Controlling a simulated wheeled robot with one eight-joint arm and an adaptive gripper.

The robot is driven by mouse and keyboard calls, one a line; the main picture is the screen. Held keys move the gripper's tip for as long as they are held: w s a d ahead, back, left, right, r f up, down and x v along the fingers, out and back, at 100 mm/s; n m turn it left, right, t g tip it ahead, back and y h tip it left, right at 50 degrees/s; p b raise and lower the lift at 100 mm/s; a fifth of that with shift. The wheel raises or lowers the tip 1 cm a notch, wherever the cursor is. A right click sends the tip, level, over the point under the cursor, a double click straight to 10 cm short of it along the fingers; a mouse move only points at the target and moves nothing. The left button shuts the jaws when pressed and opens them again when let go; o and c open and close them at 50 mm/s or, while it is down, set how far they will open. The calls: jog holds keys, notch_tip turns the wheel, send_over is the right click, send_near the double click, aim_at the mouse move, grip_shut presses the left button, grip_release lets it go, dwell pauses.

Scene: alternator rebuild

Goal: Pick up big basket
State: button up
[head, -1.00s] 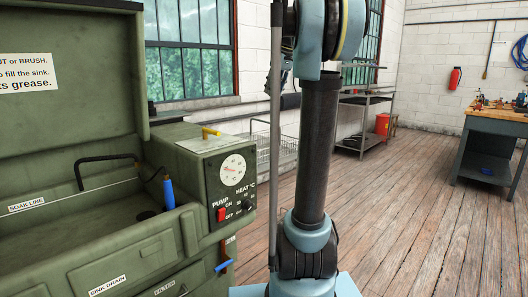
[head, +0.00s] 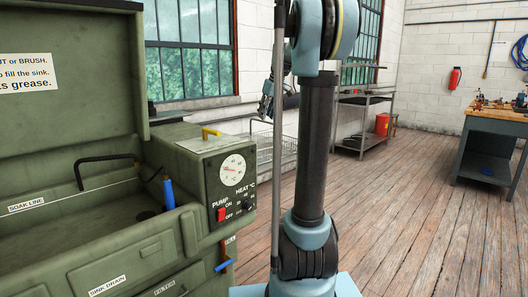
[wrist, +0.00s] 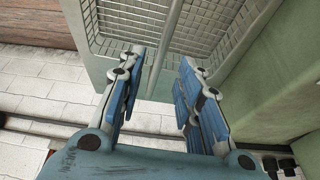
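The big basket (head: 264,146) is a pale grey wire-mesh basket. In the head view it stands beyond the green washer, partly hidden by the washer and my arm. In the wrist view the mesh basket (wrist: 118,18) fills the top middle, and a pale bar runs down between my fingers. My gripper (wrist: 160,62) is open, with its two blue-padded fingers spread apart. I cannot tell whether the bar touches a finger. In the head view my gripper (head: 267,106) hangs above the basket, partly behind my arm.
The green parts washer (head: 120,250) fills the left, with a control box (head: 215,180) near the basket. A metal shelf rack (head: 362,120) and red can (head: 382,124) stand behind. A workbench (head: 490,140) is at right. The wooden floor (head: 410,220) between is clear.

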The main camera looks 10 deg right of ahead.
jog(key=shift+x, duration=2.6)
jog(key=shift+d+f, duration=0.15)
jog(key=shift+f, duration=0.1)
jog(key=shift+c, duration=0.2)
grip_shut()
